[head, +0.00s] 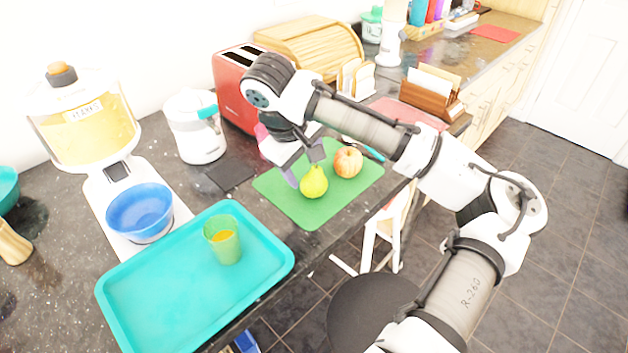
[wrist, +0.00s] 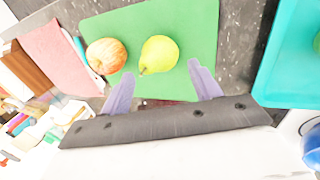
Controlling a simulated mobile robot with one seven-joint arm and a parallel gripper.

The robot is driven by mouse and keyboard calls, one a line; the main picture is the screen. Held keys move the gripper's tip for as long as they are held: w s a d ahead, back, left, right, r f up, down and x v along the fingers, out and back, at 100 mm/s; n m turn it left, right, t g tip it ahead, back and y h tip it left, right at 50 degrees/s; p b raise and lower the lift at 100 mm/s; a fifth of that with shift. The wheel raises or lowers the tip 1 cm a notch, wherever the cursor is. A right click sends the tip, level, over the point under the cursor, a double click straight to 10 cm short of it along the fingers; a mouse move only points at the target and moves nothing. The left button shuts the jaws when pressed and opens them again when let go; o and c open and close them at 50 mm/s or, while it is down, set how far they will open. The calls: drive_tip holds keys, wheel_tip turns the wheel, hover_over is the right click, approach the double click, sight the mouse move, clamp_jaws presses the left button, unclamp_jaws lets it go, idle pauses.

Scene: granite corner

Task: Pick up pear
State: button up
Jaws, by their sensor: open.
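A yellow-green pear (head: 314,183) sits on a green cutting board (head: 290,205) on the granite counter. In the wrist view the pear (wrist: 159,54) lies beyond the fingertips, between their lines and a little left of their middle. My gripper (head: 304,172) is right by the pear in the head view, pointing down. In the wrist view my gripper (wrist: 160,80) is open, with its two purple fingers spread and nothing between them. I cannot tell exactly how high the fingertips are above the board.
A red-yellow apple (head: 348,162) sits close beside the pear. A teal tray (head: 150,300) with a green cup (head: 222,240) is to the left. A red toaster (head: 240,85) and a wooden bread box (head: 312,45) stand behind. The counter's front edge runs close to the board.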

sight(310, 176)
drive_tip(key=shift+p+x, duration=0.9)
drive_tip(key=shift+x, duration=1.95)
drive_tip(key=shift+s, duration=0.2)
drive_tip(key=c, duration=0.8)
